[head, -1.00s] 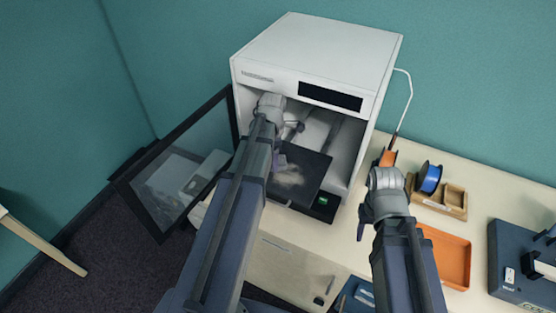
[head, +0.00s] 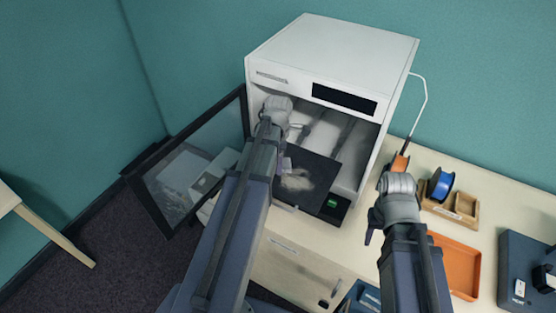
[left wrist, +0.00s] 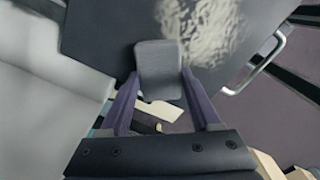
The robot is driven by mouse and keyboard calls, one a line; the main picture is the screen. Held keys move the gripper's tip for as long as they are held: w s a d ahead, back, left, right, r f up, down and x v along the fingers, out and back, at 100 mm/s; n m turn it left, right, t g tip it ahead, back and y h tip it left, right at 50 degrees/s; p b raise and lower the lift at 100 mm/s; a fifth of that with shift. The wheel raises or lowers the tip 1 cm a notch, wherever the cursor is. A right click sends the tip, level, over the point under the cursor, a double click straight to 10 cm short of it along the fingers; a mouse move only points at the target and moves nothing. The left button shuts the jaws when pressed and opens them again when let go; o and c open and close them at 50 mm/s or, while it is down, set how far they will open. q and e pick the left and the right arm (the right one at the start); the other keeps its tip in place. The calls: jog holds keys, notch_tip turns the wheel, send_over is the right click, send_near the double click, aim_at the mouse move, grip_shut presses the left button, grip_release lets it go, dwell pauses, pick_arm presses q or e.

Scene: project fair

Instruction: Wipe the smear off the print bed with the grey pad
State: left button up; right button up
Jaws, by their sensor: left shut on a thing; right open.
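The grey pad (left wrist: 158,70) is between the fingers of my left gripper (left wrist: 155,95), which is shut on it. In the left wrist view the pad overlaps the dark print bed (left wrist: 98,28), beside the pale smear (left wrist: 208,30); I cannot tell whether it touches the bed. In the head view the print bed (head: 323,170) is inside the open printer, with the smear (head: 297,181) near its front left. My left gripper (head: 284,163) is at the bed's left side, and my arm hides the pad there. My right gripper (head: 372,228) is open and empty, right of the printer.
The white printer (head: 335,50) surrounds the bed with its walls and roof. Its glass door (head: 190,170) stands open at left. A blue spool (head: 441,185), a wooden tray (head: 464,205) and an orange tray (head: 460,265) are on the worktop at right.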

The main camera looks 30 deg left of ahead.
aim_at(287, 167)
pick_arm(q)
jog(key=shift+s+d, duration=0.1)
jog(key=shift+d, duration=1.55)
jog(key=shift+d, duration=0.1)
jog(key=shift+d+r, duration=0.1)
jog(key=shift+d, duration=1.5)
jog(key=shift+s+d, duration=0.15)
jog(key=shift+d, duration=1.6)
jog(key=shift+d, duration=0.1)
jog(key=shift+d, duration=1.65)
